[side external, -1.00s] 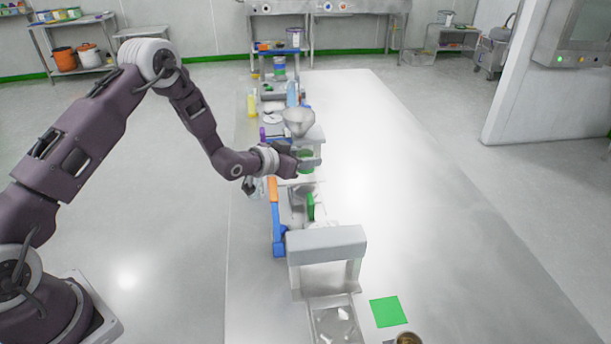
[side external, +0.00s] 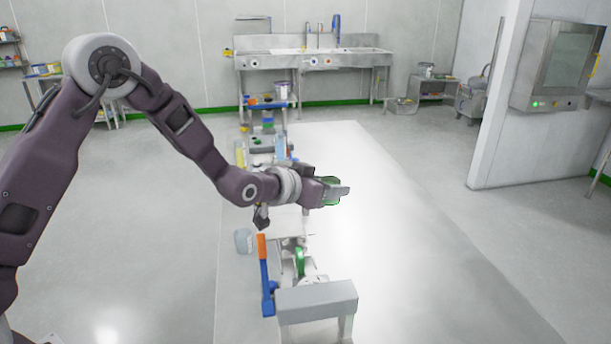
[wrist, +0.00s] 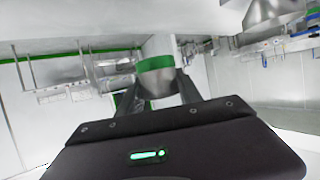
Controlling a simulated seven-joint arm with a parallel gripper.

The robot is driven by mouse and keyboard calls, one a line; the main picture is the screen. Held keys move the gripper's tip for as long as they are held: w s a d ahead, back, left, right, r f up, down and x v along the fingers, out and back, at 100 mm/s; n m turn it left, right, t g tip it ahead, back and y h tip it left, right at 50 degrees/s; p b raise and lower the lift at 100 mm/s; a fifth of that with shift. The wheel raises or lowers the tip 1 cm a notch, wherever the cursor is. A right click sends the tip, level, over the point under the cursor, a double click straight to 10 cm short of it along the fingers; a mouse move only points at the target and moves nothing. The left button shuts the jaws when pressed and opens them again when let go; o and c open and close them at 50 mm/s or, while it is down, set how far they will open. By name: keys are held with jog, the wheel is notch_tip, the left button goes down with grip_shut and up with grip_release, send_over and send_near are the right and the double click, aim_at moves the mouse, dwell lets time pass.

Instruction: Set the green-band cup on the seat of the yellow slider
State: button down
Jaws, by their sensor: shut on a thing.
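My gripper (side external: 337,192) is shut on the green-band cup, raised above the bench. In the wrist view the pale cup (wrist: 158,84) with its green band (wrist: 155,64) sits between the two fingers. In the side view only a bit of its green (side external: 329,182) shows, with the rest hidden by the gripper. I cannot make out the yellow slider or its seat in either current view.
Below the gripper are a blue lever with an orange handle (side external: 264,275), a green upright part (side external: 300,262) and a grey bridge-shaped stand (side external: 316,299). Other equipment lines the bench's left edge towards the back. The bench's right side (side external: 410,250) is clear.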

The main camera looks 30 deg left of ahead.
jog(key=s+d, duration=1.1)
jog(key=d, duration=0.3)
jog(key=s+d, duration=0.2)
jog(key=s, duration=1.1)
jog(key=shift+y, duration=0.3)
jog(key=shift+s+a+f, duration=0.1)
jog(key=shift+s+f, duration=0.1)
jog(key=shift+f, duration=4.75)
jog(key=shift+s+f, duration=0.15)
jog(key=shift+f, duration=4.8)
jog(key=shift+f, duration=0.1)
jog(key=shift+f, duration=0.4)
jog(key=shift+f, duration=0.4)
